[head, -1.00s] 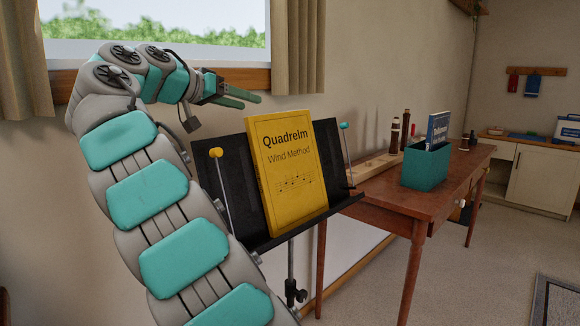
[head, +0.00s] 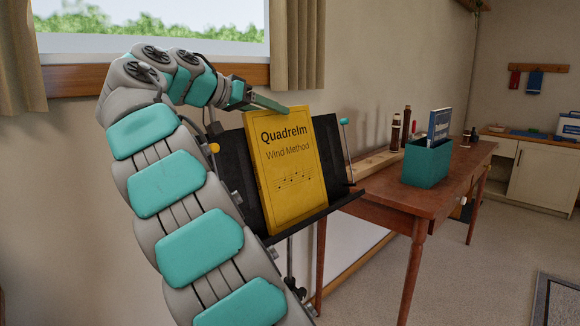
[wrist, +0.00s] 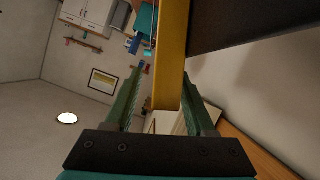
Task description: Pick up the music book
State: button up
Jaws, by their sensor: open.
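The yellow music book (head: 290,180), titled "Quadrelm Wind Method", stands leaning back on the black music stand (head: 238,165). In the wrist view the book (wrist: 172,50) appears as a narrow yellow strip between my fingers. In the wrist view my gripper (wrist: 162,80) is open, one finger on each side of the strip. The right finger is nearer the book than the left. I cannot tell whether either touches it.
A wooden table (head: 415,190) stands to the right, with a teal box (head: 427,163) holding a blue book (head: 438,125) and dark woodwind pieces (head: 400,130). The stand's clip with a teal tip (head: 344,122) rises right of the book. A window sill (head: 75,78) is behind my arm.

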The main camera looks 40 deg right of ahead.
jog(key=shift+d+f, duration=0.25)
jog(key=shift+d, duration=0.35)
grip_shut()
dwell(1.0)
